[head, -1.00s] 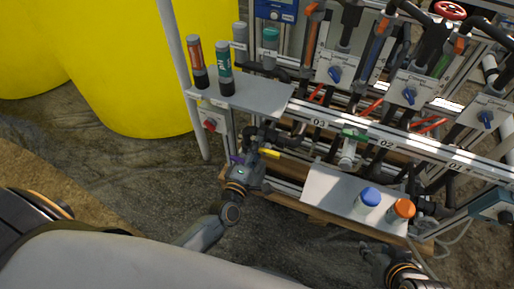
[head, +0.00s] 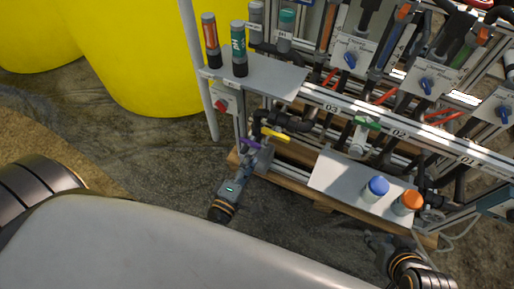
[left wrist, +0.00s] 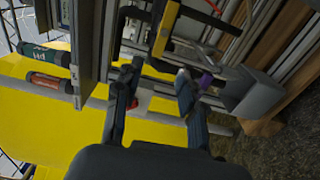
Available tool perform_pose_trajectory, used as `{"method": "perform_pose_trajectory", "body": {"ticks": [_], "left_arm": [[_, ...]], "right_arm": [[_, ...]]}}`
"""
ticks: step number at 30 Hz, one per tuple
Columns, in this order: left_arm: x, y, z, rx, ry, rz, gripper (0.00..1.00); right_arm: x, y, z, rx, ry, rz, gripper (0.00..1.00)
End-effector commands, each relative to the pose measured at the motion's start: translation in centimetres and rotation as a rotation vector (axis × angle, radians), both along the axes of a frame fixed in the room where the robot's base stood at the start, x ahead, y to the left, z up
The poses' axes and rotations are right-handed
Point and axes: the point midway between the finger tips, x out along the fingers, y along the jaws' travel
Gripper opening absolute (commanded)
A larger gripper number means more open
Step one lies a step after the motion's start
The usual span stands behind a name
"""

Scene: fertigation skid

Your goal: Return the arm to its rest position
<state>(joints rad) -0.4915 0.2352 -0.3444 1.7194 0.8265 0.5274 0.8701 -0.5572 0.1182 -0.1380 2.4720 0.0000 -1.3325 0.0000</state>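My left gripper (head: 258,153) is in the head view at the lower left of the skid, just below a valve with a yellow handle (head: 275,135) and beside a purple handle (head: 250,144). In the left wrist view its two fingers (left wrist: 158,78) stand apart with nothing between them. There the yellow handle (left wrist: 166,28) lies ahead of the fingers and the purple handle (left wrist: 206,80) is just right of the right finger. My right gripper (head: 384,243) is at the lower right, below the small shelf; its fingers are too dark and small to judge.
The small shelf (head: 335,184) holds a blue-capped bottle (head: 375,189) and an orange-capped bottle (head: 407,202). The upper left shelf (head: 277,83) carries an orange probe (head: 210,40) and a green pH probe (head: 238,48). A yellow tank (head: 130,60) stands left. The floor (head: 140,165) before the skid is clear.

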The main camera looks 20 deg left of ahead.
Motion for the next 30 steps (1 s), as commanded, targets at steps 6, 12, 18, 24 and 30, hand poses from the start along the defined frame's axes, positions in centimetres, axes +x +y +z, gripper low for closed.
{"method": "perform_pose_trajectory", "body": {"ticks": [6,12,18,24,30], "left_arm": [[-0.8,0.0,0.0,0.000,-0.001,0.000,0.40],[-0.7,0.0,0.0,0.000,-0.001,0.000,0.40],[-0.7,0.0,0.0,0.000,0.000,0.000,0.40],[-0.3,-1.2,0.6,0.050,0.012,-0.052,0.40],[0.2,-5.8,2.4,0.339,0.075,-0.282,0.40]], "right_arm": [[0.0,0.0,0.0,0.000,0.000,0.000,0.40],[0.0,0.0,0.0,0.000,-0.001,0.000,0.40],[0.0,0.0,0.0,0.000,-0.001,0.000,0.40],[0.0,0.0,0.0,0.000,0.000,0.000,0.40],[0.0,0.0,0.0,0.000,0.000,0.000,0.40]]}}
